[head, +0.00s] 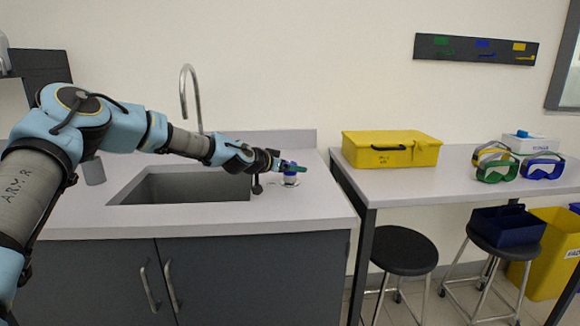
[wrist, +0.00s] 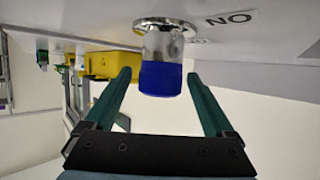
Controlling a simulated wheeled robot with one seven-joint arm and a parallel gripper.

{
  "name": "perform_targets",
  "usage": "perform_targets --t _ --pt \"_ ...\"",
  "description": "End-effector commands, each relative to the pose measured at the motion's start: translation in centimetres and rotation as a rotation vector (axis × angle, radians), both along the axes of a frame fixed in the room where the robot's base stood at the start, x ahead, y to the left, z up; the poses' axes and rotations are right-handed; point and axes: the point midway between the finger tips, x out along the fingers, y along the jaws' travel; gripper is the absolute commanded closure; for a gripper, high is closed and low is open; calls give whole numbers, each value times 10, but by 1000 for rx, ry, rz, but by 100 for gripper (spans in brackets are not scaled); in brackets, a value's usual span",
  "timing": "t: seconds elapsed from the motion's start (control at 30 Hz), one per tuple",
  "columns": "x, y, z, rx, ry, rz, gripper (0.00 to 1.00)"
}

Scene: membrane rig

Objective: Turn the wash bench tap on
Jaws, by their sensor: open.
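The wash bench tap has a tall curved metal spout (head: 188,95) behind the sink (head: 150,186). A small knob (head: 291,181) with a blue cap and a pale base stands on the bench right of the sink. In the wrist view the knob (wrist: 161,75) shows a blue cap on a chrome stem and round flange. My gripper (head: 290,168) is at the knob. In the wrist view my gripper (wrist: 159,74) is open, one green finger on each side of the blue cap, with a visible gap on both sides. The fingers partly hide the knob in the head view.
Lettering on the bench (wrist: 228,19) reads "NO" in the wrist view, beside the knob's flange. A yellow case (head: 390,149) and goggles (head: 497,172) lie on the table to the right. Stools (head: 403,250) stand below. The bench around the knob is clear.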

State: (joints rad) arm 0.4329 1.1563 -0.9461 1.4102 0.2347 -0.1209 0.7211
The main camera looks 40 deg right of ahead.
Motion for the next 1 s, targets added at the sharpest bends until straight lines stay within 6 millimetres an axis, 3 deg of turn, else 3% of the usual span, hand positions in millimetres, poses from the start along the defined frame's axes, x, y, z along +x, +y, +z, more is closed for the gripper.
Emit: perform_targets --t 0.07,0.8,1.0 --pt "0 0 0 0 0 0 12" --pt "0 0 1 0 0 0 96" --pt "-1 0 1 -1 -1 9 97"
